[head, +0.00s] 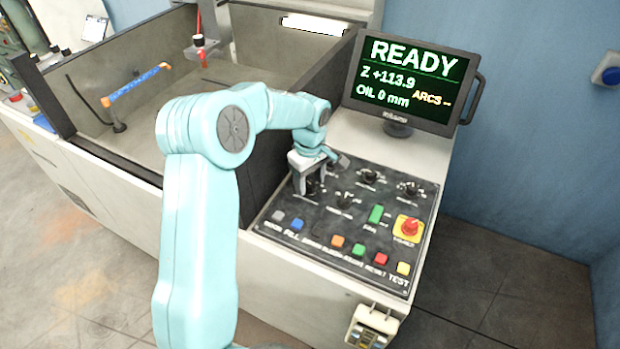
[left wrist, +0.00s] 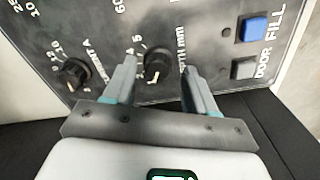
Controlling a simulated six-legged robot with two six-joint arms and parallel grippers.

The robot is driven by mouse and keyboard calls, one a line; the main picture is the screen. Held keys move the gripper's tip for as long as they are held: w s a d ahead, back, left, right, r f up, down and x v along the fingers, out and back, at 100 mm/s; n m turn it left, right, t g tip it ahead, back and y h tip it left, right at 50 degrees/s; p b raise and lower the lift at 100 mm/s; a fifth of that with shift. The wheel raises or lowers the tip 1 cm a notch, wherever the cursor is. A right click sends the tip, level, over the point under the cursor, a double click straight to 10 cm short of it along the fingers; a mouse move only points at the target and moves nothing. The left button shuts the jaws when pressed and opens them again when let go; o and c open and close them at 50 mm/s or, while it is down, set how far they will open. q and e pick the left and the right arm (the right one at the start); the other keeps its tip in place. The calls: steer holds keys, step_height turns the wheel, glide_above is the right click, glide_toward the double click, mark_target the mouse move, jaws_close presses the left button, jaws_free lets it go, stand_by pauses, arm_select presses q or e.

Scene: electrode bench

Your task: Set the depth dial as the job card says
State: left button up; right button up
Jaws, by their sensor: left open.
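The depth dial (left wrist: 157,62) is a round black knob on the dark control panel (head: 288,226). Print beside it ends in "TH mm", partly covered by a finger. A pale mark shows on its near edge; I cannot read its setting exactly. My left gripper (head: 306,180) is over the panel's upper left part and hides most of the dial in the head view. In the left wrist view my left gripper (left wrist: 159,66) is open, one finger on each side of the dial, with gaps showing. My right gripper is not in view. I see no readable job card.
The screen (head: 411,83) reads READY, Z +113.9, OIL 0 mm. Other knobs (head: 368,176) sit close by; one (left wrist: 75,74) is left of the gripper. A red emergency button (head: 410,226) and several coloured buttons (head: 337,241) lie nearby. The open tank (head: 225,75) is behind.

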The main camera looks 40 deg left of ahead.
arm_select(q)
steer(key=shift+f, duration=0.3)
steer(key=shift+w, duration=0.2)
steer(key=shift+s, duration=0.1)
steer(key=c, duration=1)
steer(key=shift+c, duration=0.2)
